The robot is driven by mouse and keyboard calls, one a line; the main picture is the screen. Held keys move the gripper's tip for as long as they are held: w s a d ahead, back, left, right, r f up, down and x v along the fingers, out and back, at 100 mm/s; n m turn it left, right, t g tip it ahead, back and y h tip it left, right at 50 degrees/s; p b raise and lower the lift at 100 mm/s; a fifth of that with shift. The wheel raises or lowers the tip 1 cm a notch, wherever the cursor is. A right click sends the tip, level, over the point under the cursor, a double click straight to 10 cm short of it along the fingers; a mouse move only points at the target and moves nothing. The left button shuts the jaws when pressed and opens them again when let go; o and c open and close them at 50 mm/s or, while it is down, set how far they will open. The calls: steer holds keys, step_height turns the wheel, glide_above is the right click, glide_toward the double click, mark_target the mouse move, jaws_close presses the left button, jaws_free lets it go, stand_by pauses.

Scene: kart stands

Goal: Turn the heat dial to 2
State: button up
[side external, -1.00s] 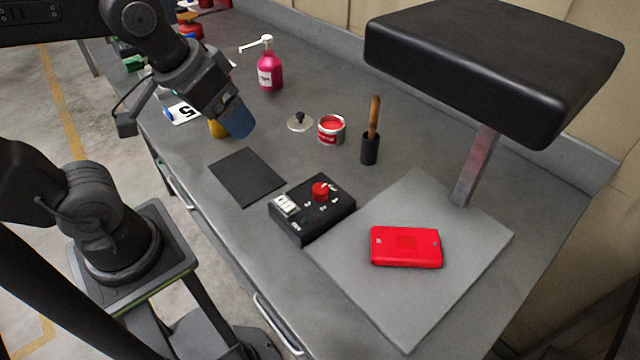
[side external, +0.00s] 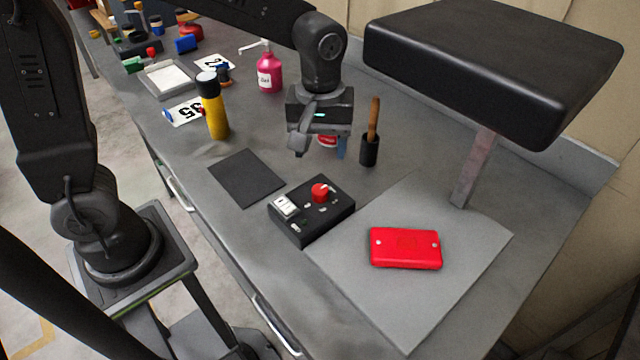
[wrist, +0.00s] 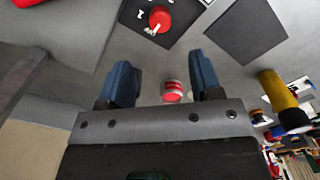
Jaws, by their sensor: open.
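The heat dial (side external: 321,193) is a red knob on a black control box (side external: 313,225) with a white switch and small white marks around the dial. I cannot read which mark the dial points to. In the wrist view the dial (wrist: 160,18) shows near the top, beyond my fingertips. My gripper (wrist: 162,82) is open and empty, with its two blue fingers apart. In the side view my gripper (side external: 326,146) hangs above the bench behind the box, in front of the red tin (side external: 327,140), and is not touching the dial.
A wooden-handled tool in a black holder (side external: 369,150) stands near my gripper. A dark mat (side external: 246,177) and yellow bottle (side external: 213,108) are left.

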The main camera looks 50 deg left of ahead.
mark_target(320, 189)
step_height(320, 189, down, 10)
steer(key=shift+r, duration=0.1)
stand_by(0.4)
steer(key=c, duration=0.9)
steer(key=shift+c, duration=0.2)
